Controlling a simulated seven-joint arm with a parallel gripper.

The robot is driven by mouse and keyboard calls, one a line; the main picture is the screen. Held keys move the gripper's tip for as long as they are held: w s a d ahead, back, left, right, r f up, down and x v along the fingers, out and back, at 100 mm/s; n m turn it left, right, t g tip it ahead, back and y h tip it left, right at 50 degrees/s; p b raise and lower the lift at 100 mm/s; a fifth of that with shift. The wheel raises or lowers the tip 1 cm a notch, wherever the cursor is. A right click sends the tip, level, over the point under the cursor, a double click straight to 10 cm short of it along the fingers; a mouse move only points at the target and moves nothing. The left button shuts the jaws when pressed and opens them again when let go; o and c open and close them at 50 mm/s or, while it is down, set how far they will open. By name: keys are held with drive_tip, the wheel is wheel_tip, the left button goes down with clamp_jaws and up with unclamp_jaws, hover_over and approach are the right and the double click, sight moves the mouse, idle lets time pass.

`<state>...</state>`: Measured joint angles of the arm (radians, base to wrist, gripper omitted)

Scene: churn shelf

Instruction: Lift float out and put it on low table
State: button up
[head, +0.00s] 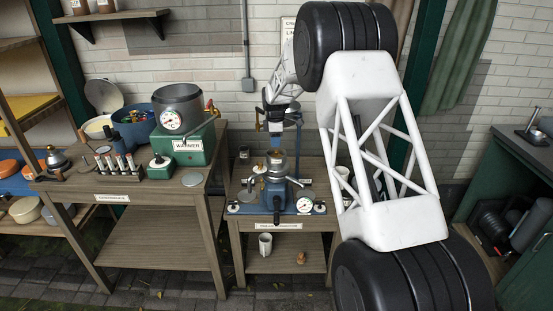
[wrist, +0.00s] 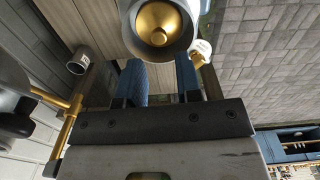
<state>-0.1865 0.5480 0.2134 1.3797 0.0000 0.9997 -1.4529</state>
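My gripper (wrist: 160,76) shows two blue fingers apart in the wrist view, with nothing between them. In the head view, my gripper (head: 279,113) is above the blue machine (head: 274,197) on the low wooden table (head: 240,229) in the middle. A grey bowl (wrist: 131,22) with a brass-coloured inside lies just beyond the fingertips in the wrist view. A round brass knob (wrist: 163,39) shows in its middle; I cannot tell whether this is the float. The bowl appears to be the metal cup (head: 277,160) on top of the blue machine.
A taller workbench (head: 150,255) at left carries a green warmer (head: 187,150) with a grey pot and a row of small tubes. A white mug (head: 265,244) stands on the low table's lower shelf. A dark green cabinet (head: 520,160) is at right.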

sight(276, 151)
drive_tip(key=shift+d+f, duration=0.15)
drive_tip(key=shift+f, duration=2.3)
clamp_jaws()
